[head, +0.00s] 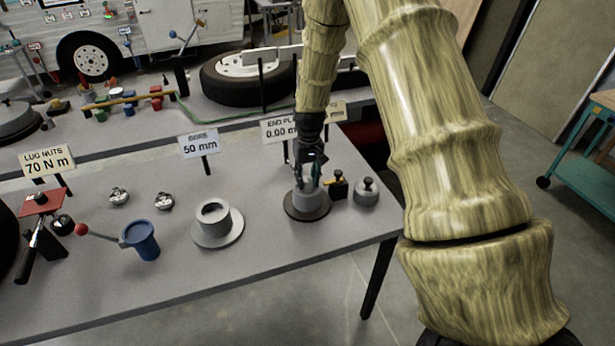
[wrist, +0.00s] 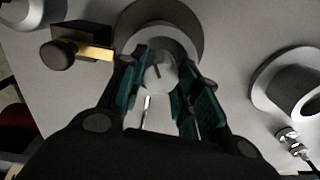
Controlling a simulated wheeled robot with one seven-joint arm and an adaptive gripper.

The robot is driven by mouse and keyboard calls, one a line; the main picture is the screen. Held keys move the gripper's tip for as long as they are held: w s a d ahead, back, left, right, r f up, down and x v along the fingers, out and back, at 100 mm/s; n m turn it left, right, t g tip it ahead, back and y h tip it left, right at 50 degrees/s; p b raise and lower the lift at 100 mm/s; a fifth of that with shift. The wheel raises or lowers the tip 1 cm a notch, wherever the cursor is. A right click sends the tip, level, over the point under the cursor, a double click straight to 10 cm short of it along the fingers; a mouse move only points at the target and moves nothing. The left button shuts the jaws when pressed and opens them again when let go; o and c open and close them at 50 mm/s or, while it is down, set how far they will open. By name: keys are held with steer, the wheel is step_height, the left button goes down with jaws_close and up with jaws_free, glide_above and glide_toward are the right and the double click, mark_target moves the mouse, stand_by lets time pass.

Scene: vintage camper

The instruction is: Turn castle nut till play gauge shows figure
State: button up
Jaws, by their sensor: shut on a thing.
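A grey hub on a dark round base (head: 307,207) stands near the right end of the bench. My gripper (head: 308,178) reaches down onto its top. In the wrist view, my teal-padded fingers (wrist: 165,78) are shut on a light grey rounded piece with a dark slot, which I take to be the castle nut (wrist: 160,72). The hub and its dark disc (wrist: 193,22) show behind it. In the head view the nut is mostly hidden by the fingers. The end play sign (head: 275,131) reads 0.00, its right part hidden by my wrist.
A black-and-brass block (head: 338,188) and a grey knobbed cylinder (head: 366,193) stand close right of the hub. A flanged grey ring (head: 217,224) and a blue cup (head: 141,240) stand left. A wheel (head: 243,75) lies behind. The bench's front middle is clear.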

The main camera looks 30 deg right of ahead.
mark_target(309, 178)
steer(key=shift+w+r, duration=0.1)
stand_by(0.3)
steer(key=o, duration=1.1)
steer(key=shift+c, duration=0.2)
step_height(309, 178, up, 12)
steer(key=shift+d, duration=0.2)
